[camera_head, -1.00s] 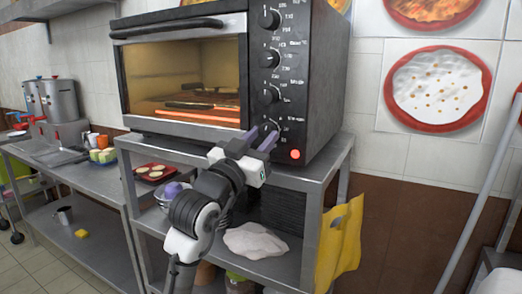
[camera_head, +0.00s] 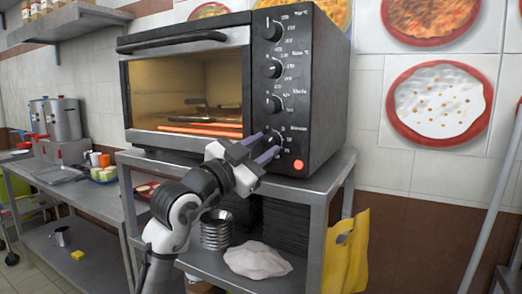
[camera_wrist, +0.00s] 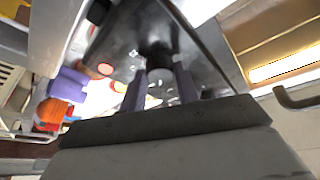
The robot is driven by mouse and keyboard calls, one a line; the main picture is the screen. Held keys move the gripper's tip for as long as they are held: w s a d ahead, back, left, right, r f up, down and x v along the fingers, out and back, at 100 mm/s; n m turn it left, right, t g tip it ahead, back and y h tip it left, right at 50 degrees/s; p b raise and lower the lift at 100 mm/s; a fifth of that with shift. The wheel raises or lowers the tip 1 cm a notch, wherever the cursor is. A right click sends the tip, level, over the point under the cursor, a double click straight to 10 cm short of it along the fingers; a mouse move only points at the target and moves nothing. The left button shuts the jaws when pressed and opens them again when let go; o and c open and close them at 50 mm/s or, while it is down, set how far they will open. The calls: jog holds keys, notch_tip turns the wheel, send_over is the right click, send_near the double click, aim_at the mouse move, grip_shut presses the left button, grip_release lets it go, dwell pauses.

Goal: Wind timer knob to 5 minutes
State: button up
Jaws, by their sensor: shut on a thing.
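A black oven (camera_head: 322,85) with a glass front stands on a metal rack. Its control panel carries a column of black knobs. The lowest, the timer knob (camera_head: 276,138), is partly hidden behind my fingers. My gripper (camera_head: 268,148) reaches up to it from the lower left, its two purple-grey fingers on the panel. In the wrist view my gripper (camera_wrist: 159,80) is shut on the dark round knob (camera_wrist: 157,55), one finger on each side. The knob's pointer and exact setting cannot be read.
A red lamp (camera_head: 298,165) glows just below the knob. The rack (camera_head: 317,185) holds a white cloth (camera_head: 257,261) and stacked metal bowls (camera_head: 216,230) on its lower shelf. A yellow cloth (camera_head: 347,255) hangs at the rack's right side.

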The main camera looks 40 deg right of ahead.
jog(key=o, duration=1)
jog(key=b+v, duration=0.3)
jog(key=v, duration=1.1)
jog(key=shift+d, duration=0.1)
